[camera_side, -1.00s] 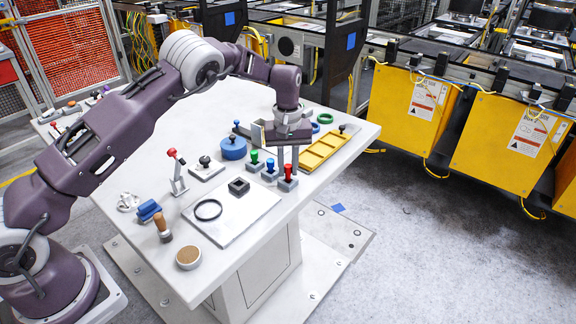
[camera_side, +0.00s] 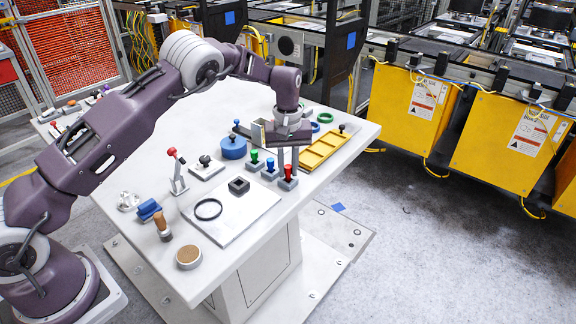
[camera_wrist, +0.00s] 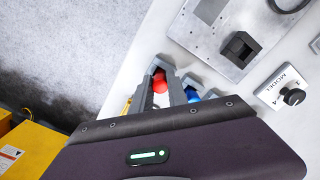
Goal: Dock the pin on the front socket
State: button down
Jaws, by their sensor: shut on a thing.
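My gripper (camera_wrist: 161,92) points down at the right front part of the table. Its two fingers are shut on the red pin (camera_wrist: 159,83), seen between them in the wrist view. In the side view the red pin (camera_side: 288,171) stands upright at its grey base (camera_side: 288,184); I cannot tell whether it is lifted off. A black square socket (camera_side: 239,186) sits on a pale plate (camera_side: 238,225), to the left of my gripper. A black ring (camera_side: 208,209) lies on the same plate, nearer the front. The socket also shows in the wrist view (camera_wrist: 240,48).
A blue pin (camera_side: 270,164) and a green pin (camera_side: 254,156) stand close beside the red one. A yellow tray (camera_side: 325,148) lies to the right. A knob box (camera_side: 206,168), a red-topped lever (camera_side: 176,172) and a blue round container (camera_side: 233,148) stand further left.

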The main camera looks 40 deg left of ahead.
aim_at(288, 166)
jog(key=shift+f, duration=0.35)
jog(key=c, duration=1.6)
grip_release()
jog(key=shift+o, duration=0.2)
notch_tip(288, 166, up, 11)
